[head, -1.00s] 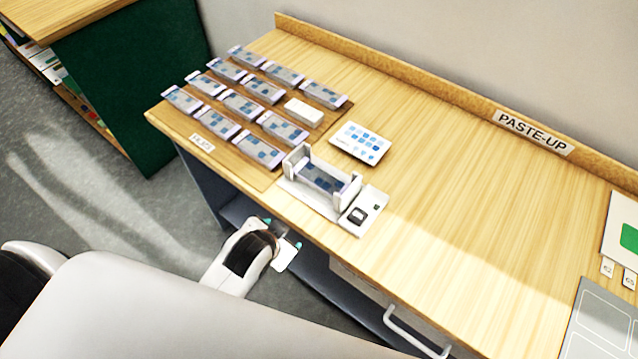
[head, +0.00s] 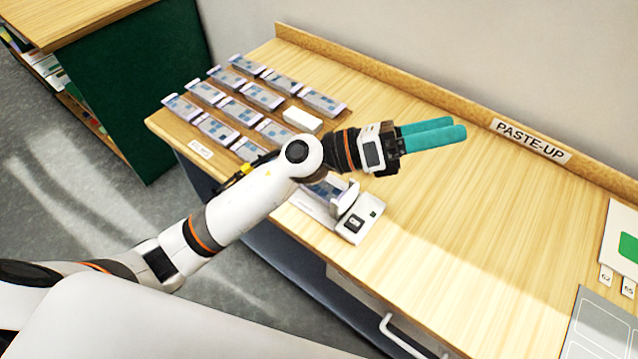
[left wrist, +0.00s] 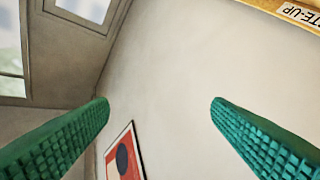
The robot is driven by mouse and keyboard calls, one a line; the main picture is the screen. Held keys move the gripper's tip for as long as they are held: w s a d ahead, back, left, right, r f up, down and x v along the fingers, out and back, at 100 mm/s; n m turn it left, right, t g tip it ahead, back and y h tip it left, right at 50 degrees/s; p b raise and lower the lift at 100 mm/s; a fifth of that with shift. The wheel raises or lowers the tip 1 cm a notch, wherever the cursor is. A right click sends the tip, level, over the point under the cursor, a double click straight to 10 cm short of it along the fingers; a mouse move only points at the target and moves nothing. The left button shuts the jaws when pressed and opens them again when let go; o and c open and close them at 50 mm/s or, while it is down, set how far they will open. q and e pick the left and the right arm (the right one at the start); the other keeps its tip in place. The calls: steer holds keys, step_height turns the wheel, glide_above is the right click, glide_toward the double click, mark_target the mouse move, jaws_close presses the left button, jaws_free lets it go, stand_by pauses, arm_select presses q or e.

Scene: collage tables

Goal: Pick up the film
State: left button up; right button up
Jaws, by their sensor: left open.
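Several flat films with blue-grey squares (head: 240,111) lie in rows on a brown board at the table's left end. Another film (head: 322,187) sits in a white holder (head: 345,197), partly hidden behind my left arm. My left gripper (head: 458,128), with teal fingers, is above the table, to the right of the rows and beyond the holder. It points right and holds nothing. My right gripper is not in view.
A small white block (head: 302,120) lies among the films. A grey box with a dark screen (head: 358,222) adjoins the holder. The table's middle (head: 460,220) is clear. A raised back ledge bears a PASTE-UP label (head: 531,140). A grey sheet (head: 603,325) lies at the right.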

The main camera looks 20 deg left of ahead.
arm_select(q)
step_height(320, 180, down, 6)
steer(key=s+d+m+g+y, duration=0.1)
steer(key=d+m+g+y, duration=0.1)
steer(key=m+g+y, duration=0.45)
steer(key=m+y, duration=0.8)
steer(key=y, duration=0.7)
glide_above(319, 185)
steer(key=a, duration=0.1)
step_height(319, 185, down, 9)
steer(key=shift+h, duration=0.25)
steer(key=f, duration=0.1)
steer(key=f+p, duration=0.1)
steer(key=f, duration=0.3)
steer(key=shift+w+f+p, duration=0.25)
steer(key=shift+w+p, duration=0.05)
steer(key=shift+p, duration=0.05)
steer(key=f+p, duration=0.1)
steer(key=f, duration=0.3)
steer(key=shift+a+f+p, duration=0.1)
steer(key=shift+a+p, duration=0.1)
steer(key=shift+p, duration=0.2)
steer(key=shift+f, duration=0.55)
steer(key=c, duration=1)
